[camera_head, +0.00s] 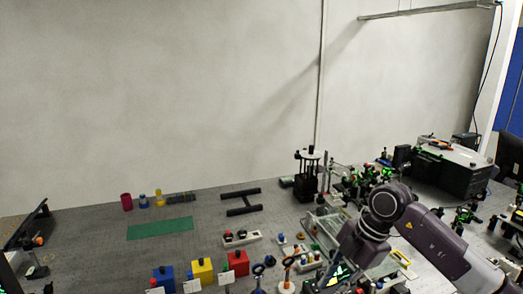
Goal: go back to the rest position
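My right arm comes in from the right edge, with its purple-grey wrist bent down over the bench. My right gripper (338,274) is low at the bottom of the view, among small optical parts. Its fingers are too small and cluttered to show whether they are open or shut, or whether they hold anything. My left gripper is not in view.
A green mat (160,228) lies on the grey bench (80,255). Blue (164,279), yellow (203,271) and red (238,263) boxes stand at the front. A clear tray (326,227) and optical mounts crowd near my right arm. The bench's left side is clearer.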

